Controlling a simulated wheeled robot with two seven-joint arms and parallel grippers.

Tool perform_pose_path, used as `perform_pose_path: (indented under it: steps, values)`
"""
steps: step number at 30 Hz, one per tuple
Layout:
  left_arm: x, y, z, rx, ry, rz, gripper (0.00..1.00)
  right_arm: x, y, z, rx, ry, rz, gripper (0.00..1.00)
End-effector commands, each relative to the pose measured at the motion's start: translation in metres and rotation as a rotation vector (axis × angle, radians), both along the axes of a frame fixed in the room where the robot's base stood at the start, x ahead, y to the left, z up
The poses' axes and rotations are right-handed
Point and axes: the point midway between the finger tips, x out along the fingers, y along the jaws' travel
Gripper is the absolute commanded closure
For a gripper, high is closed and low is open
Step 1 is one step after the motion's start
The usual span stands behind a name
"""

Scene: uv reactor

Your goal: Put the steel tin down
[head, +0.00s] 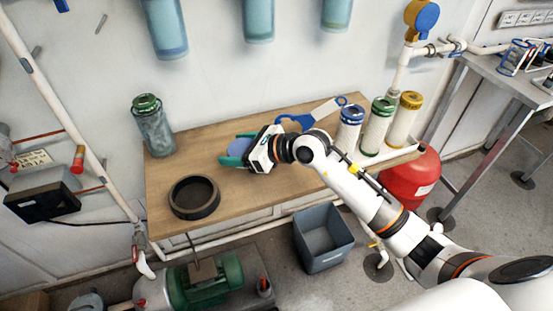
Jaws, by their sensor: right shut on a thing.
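My right gripper (237,150) reaches in from the right over the wooden bench (222,210). Its teal fingers are shut on a round, bluish-grey thing (240,146), which I take to be the steel tin. The gripper body hides part of the tin. It is low over the bench, behind and right of a dark ring; I cannot tell whether it touches the wood. My left gripper is not in view.
The dark round ring (194,197) lies at the bench's front left. A green-capped jar (153,128) stands at the back left. A blue-handled tool (294,121) and white canisters (378,127) are at the right. A grey bin (323,240) stands on the floor.

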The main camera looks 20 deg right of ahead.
Motion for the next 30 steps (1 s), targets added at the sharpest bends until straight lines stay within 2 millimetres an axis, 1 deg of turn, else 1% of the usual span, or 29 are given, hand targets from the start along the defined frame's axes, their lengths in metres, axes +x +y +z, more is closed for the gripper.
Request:
perform_pose_path:
  steps: [1,4,9,12,17,21,24,30]
  values:
    - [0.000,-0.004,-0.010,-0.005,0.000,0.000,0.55,0.007,0.002,-0.011,-0.002,-0.003,-0.008,0.54]
    - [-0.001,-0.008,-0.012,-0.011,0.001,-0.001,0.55,0.013,0.004,-0.022,0.000,0.001,-0.017,0.54]
    - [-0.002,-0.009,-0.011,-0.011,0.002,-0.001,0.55,0.013,0.005,-0.054,0.001,0.005,-0.017,0.54]
    - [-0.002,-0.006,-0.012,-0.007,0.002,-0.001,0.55,0.013,0.005,-0.068,0.002,0.004,-0.018,0.54]
    - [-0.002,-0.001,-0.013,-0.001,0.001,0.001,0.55,0.013,0.005,-0.083,0.003,0.003,-0.017,0.54]
    - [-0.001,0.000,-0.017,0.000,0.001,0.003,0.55,0.013,0.005,-0.104,0.004,0.004,-0.016,0.54]
    - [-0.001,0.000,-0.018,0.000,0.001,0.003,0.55,0.013,0.005,-0.112,0.002,0.002,-0.016,0.54]
    - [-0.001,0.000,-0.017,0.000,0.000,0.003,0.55,0.013,0.005,-0.113,0.002,-0.001,-0.016,0.54]
